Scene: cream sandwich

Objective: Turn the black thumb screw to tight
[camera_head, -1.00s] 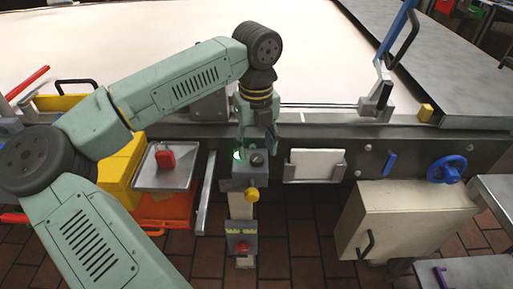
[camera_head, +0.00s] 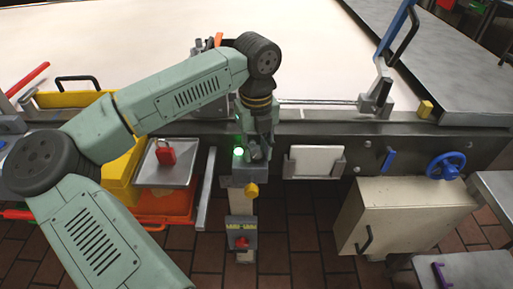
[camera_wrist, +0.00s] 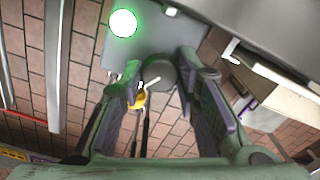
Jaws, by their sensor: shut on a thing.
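The black thumb screw (camera_wrist: 161,74) is a dark round knob on top of a grey box (camera_wrist: 120,50). In the head view my gripper (camera_head: 258,152) points down onto the grey box (camera_head: 242,175) and hides the screw. A short white mark (camera_wrist: 150,83) shows beside the screw. A green lamp (camera_head: 239,152) glows on the box, left of my gripper; it also shows in the wrist view (camera_wrist: 123,23).
A yellow knob (camera_head: 251,190) is on the box front, with a red knob on a panel (camera_head: 241,242) below. A metal tray (camera_head: 165,173) with a red padlock stands left, a white plate holder (camera_head: 315,162) right. The conveyor rail (camera_head: 330,130) runs behind.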

